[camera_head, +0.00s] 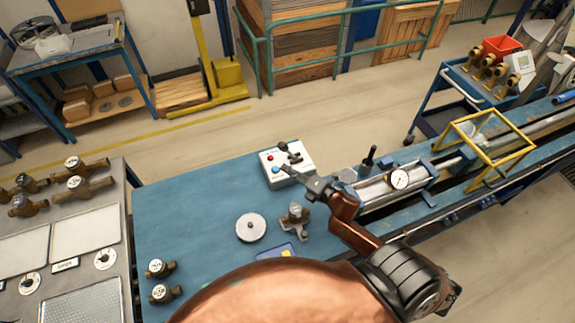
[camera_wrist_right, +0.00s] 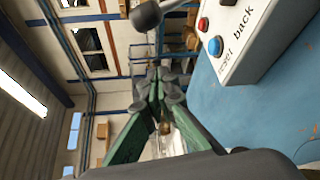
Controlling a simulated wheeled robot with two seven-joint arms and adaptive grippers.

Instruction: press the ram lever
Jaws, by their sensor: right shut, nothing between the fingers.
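A white control box (camera_head: 302,163) with a red and a blue button stands at the back edge of the blue bench. A dark lever with a ball knob (camera_head: 283,146) shows at the box. In the right wrist view the dark knob (camera_wrist_right: 147,15) is large, beside the white box (camera_wrist_right: 245,45) and its "back" lettering. My right gripper (camera_head: 290,172) is shut and empty, in front of the box and lever. Its green fingers (camera_wrist_right: 166,82) come together below the knob in the wrist view, apart from it in the picture. My left gripper is not in view.
A round light disc (camera_head: 251,227) and a brass meter (camera_head: 295,215) are on the bench. A black upright handle (camera_head: 369,157) and a dial gauge (camera_head: 399,179) are to the right. Two meters stand at the front left. The bench left of the box is clear.

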